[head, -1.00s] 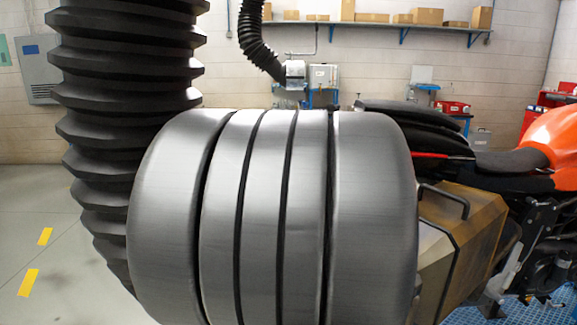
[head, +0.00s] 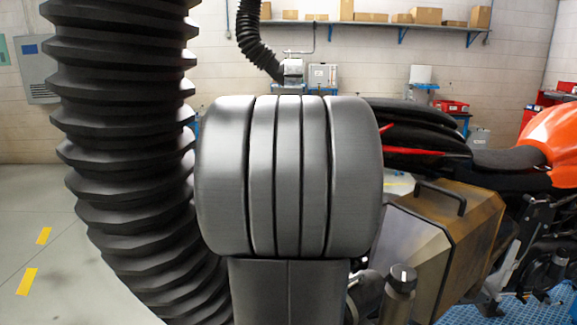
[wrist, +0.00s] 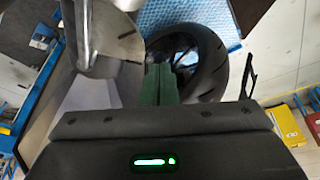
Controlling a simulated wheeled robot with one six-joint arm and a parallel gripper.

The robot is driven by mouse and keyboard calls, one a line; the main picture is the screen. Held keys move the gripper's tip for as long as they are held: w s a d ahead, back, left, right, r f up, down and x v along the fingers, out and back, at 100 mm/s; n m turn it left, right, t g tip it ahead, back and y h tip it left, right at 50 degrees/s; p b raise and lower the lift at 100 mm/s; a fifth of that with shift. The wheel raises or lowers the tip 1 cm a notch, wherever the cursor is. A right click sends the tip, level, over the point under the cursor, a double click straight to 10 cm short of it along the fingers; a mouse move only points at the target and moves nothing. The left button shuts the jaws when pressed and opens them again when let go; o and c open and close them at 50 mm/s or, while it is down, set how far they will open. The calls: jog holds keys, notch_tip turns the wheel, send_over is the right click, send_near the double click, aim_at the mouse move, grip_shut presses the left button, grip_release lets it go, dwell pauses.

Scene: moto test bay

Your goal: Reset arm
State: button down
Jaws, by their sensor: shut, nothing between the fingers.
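My gripper (wrist: 158,84) shows in the wrist view as two green fingers pressed together, shut and empty. Beyond the fingertips is a black motorcycle tyre (wrist: 212,62) on blue flooring. A grey metal pipe (wrist: 88,35) and a plate-like metal part lie close on the left of the fingers. In the head view a ribbed grey rounded part of my arm fills the middle, with a grey link below it. The gripper itself does not show in the head view.
A thick black corrugated hose (head: 120,130) hangs close on the left. The motorcycle (head: 545,140), orange and black, stands at the right with a worn metal side case (head: 440,240). A shelf with cardboard boxes (head: 425,15) runs along the back wall. Floor at the lower left is open.

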jog(key=shift+w+d+m+h, duration=0.4)
jog(key=shift+w+d+m, duration=0.2)
jog(key=shift+m, duration=0.6)
